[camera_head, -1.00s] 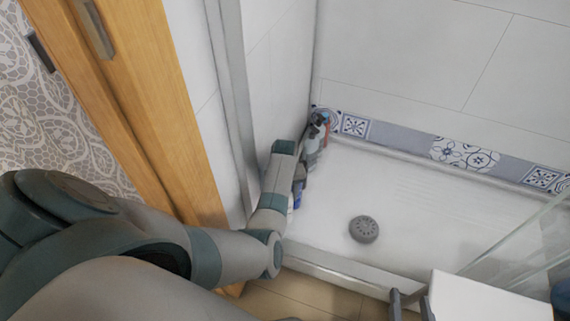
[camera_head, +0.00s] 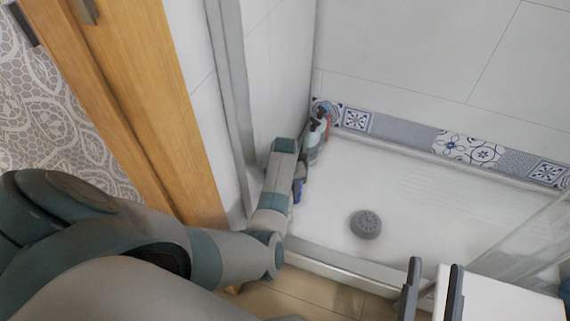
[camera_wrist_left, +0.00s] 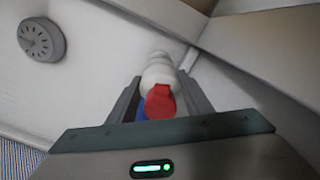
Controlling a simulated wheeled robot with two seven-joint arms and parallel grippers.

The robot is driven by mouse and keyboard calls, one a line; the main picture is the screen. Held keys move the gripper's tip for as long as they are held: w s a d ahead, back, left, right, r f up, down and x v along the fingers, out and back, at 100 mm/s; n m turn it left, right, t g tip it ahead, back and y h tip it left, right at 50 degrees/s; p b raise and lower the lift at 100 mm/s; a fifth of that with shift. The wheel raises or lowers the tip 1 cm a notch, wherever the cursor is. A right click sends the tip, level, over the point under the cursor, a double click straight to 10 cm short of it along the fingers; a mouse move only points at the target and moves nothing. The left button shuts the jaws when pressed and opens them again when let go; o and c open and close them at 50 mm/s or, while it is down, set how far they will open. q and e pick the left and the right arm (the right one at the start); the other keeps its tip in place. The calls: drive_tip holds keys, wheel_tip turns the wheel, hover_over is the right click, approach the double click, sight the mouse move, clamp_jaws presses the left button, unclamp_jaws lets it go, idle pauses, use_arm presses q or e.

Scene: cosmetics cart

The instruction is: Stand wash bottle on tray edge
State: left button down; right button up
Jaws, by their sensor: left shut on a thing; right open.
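My left gripper (camera_wrist_left: 160,105) is shut on a white bottle with a red cap (camera_wrist_left: 158,82), the likely wash bottle. A bit of blue (camera_wrist_left: 141,113) shows beside the cap, between the fingers. In the head view my left arm reaches into the shower tray's left side and its wrist hides most of the grip; only a blue patch (camera_head: 298,191) shows beside it. The white shower tray (camera_head: 400,205) has a raised front edge (camera_head: 340,265). My right gripper (camera_head: 432,290) is open and empty in front of the tray edge.
Several bottles (camera_head: 317,132) stand close together in the tray's back left corner. A grey round drain (camera_head: 366,224) sits in the tray; it also shows in the left wrist view (camera_wrist_left: 41,39). A glass panel (camera_head: 525,240) stands at right. The tray's middle is clear.

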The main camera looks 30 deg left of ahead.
use_arm(q)
drive_tip(key=shift+f, duration=0.25)
idle(0.3)
drive_tip(key=c, duration=0.9)
unclamp_jaws()
drive_tip(key=shift+r, duration=0.15)
